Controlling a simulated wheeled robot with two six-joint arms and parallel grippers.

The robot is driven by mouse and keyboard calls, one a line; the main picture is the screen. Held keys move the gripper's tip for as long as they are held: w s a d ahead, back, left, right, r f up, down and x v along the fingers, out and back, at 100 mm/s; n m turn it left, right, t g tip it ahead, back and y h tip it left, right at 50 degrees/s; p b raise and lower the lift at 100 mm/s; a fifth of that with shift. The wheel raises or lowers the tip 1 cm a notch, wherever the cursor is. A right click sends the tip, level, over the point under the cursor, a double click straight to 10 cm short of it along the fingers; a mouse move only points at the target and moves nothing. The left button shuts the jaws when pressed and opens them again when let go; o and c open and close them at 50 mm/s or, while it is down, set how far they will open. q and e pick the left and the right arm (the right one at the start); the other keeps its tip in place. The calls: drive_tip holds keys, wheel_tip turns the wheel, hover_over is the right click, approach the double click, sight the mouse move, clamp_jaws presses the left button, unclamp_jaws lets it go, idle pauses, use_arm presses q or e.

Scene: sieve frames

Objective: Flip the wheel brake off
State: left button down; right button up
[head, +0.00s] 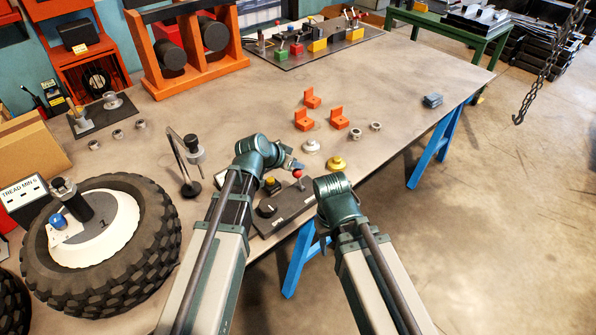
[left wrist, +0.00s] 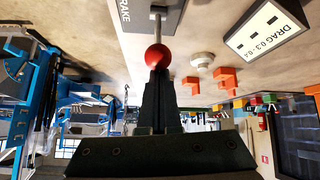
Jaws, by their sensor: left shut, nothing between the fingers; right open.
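The wheel brake lever is a thin metal rod with a red ball knob (head: 297,174), standing on a dark control panel (head: 290,211) near the table's front edge. In the left wrist view the red knob (left wrist: 158,57) and its rod rise to a grey plate marked with part of the word BRAKE (left wrist: 150,14). My left gripper (head: 290,164) is shut and empty, right at the knob. Its fingertips overlap the knob in the left wrist view; I cannot tell if they touch. My right gripper (head: 322,206) is open, right of the panel, its fingers mostly hidden by its wrist.
The panel also carries a black dial (head: 267,210) and a yellow button (head: 272,182). A yellow knob (head: 336,162), a pale disc (head: 311,146) and orange brackets (head: 303,120) stand beyond. A big tyre (head: 150,240) lies at left.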

use_arm(q)
drive_tip(key=shift+s+a+f, duration=0.3)
drive_tip(key=shift+s+a, duration=0.5)
drive_tip(key=shift+a, duration=0.05)
drive_tip(key=shift+s+f, duration=0.1)
drive_tip(key=w+d+r+p, duration=0.2)
drive_tip(key=w+r, duration=0.1)
drive_tip(key=s+a+f+p+v, duration=0.1)
drive_tip(key=p+v, duration=0.4)
drive_tip(key=v, duration=0.4)
drive_tip(key=shift+s+a, duration=0.2)
drive_tip(key=shift+a, duration=0.05)
drive_tip(key=shift+f, duration=0.15)
